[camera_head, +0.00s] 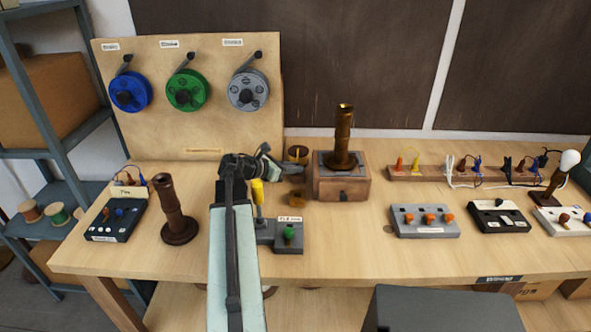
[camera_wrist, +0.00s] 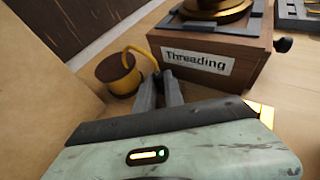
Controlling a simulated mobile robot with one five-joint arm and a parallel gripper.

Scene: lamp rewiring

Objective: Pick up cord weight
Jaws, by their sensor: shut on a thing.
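The cord weight (camera_wrist: 121,78) is a small dark brown cylinder with a yellow band and a bent yellow hook. In the wrist view it is left of centre, beside the wooden block labelled "Threading" (camera_wrist: 215,60). My gripper (camera_wrist: 159,78) is shut on the hook, whose end goes down between the fingertips. The weight hangs out to the left of the fingers. In the head view the weight (camera_head: 298,154) shows just right of my gripper, left of the wooden block (camera_head: 342,184). I cannot tell how far it is above the table.
A brown lamp stem (camera_head: 344,138) stands on the wooden block. Another stem (camera_head: 175,212) stands left of my arm. A backboard (camera_head: 215,135) with blue, green and grey reels is behind. A small box with a green knob (camera_head: 289,235) sits close in front. Switch boxes (camera_head: 425,222) are at right.

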